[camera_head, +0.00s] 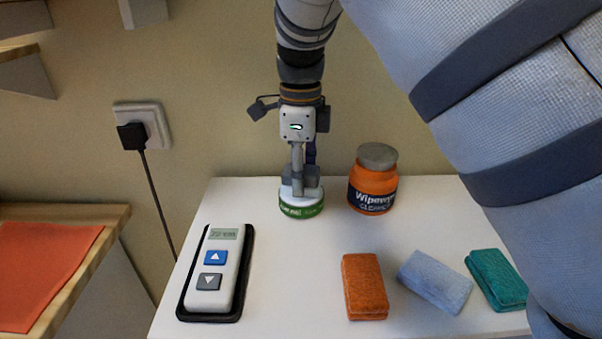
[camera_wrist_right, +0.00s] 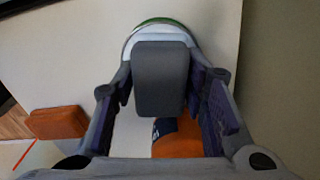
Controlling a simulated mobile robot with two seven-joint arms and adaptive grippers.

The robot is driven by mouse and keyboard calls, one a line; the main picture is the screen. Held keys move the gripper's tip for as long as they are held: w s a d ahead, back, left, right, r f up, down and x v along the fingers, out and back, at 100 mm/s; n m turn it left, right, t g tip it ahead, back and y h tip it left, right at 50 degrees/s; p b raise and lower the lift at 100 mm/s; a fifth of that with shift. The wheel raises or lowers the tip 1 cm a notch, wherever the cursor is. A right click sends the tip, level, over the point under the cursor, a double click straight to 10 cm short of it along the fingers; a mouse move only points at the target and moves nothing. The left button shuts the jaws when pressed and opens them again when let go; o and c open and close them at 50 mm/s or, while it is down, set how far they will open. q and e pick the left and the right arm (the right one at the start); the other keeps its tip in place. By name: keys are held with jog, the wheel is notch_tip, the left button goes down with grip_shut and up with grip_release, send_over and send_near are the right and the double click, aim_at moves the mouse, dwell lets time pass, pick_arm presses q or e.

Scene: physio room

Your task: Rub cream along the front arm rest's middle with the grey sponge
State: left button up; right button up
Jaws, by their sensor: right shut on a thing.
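My right gripper (camera_head: 303,178) points down at the back of the white table and is shut on the grey sponge (camera_wrist_right: 162,82). In the head view the sponge is partly hidden by the fingers. It is at the top of a low round cream tin (camera_head: 301,209) with a green label and white top. The tin also shows behind the sponge in the right wrist view (camera_wrist_right: 160,27). I cannot tell whether the sponge touches the cream. No arm rest can be clearly made out. My left gripper is not in view.
An orange jar (camera_head: 372,185) stands right of the tin. Orange (camera_head: 364,286), pale blue (camera_head: 434,281) and green (camera_head: 497,279) sponges lie in front on the white table (camera_head: 290,275). A remote (camera_head: 217,272) lies left. A wooden bench (camera_head: 92,255) with an orange sheet (camera_head: 40,270) is further left.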

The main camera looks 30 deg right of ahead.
jog(key=shift+r+p, duration=0.35)
jog(key=shift+r, duration=3)
